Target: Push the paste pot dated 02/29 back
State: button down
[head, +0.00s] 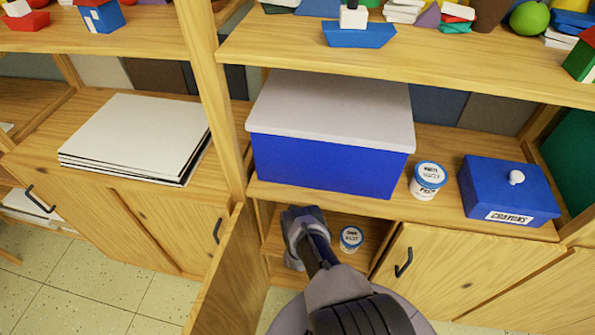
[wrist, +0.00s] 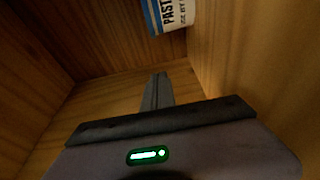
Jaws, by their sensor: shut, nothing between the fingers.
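A small white paste pot with a blue rim and printed lid (head: 351,238) stands inside the open lower cupboard, just right of my gripper (head: 305,228). In the wrist view a pot (wrist: 172,14) shows at the top edge, cut off, with "PAST" and "USE BY" in part on its label; its date is out of frame. My gripper's fingers (wrist: 158,88) are shut and empty, pointing into the wooden compartment, apart from the pot in that picture. A second paste pot (head: 428,180) stands on the counter above; I cannot read a date on either pot.
The cupboard door (head: 232,275) hangs open at the left, close to my arm. Wooden cupboard walls (wrist: 235,60) are close around the gripper. A blue box with a grey lid (head: 325,165) and a blue crayons box (head: 508,190) stand on the counter above.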

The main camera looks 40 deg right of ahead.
jog(key=b+x, duration=0.3)
jog(key=x, duration=0.5)
jog(key=shift+d+f, duration=0.1)
jog(key=shift+f, duration=0.05)
jog(key=shift+s+d+r+p, duration=0.15)
jog(key=shift+s+d, duration=0.4)
jog(key=shift+s, duration=0.05)
jog(key=shift+s+d+r+p, duration=0.15)
jog(key=shift+s+d, duration=0.45)
jog(key=shift+s, duration=0.05)
jog(key=shift+s+d, duration=0.15)
jog(key=shift+s, duration=0.1)
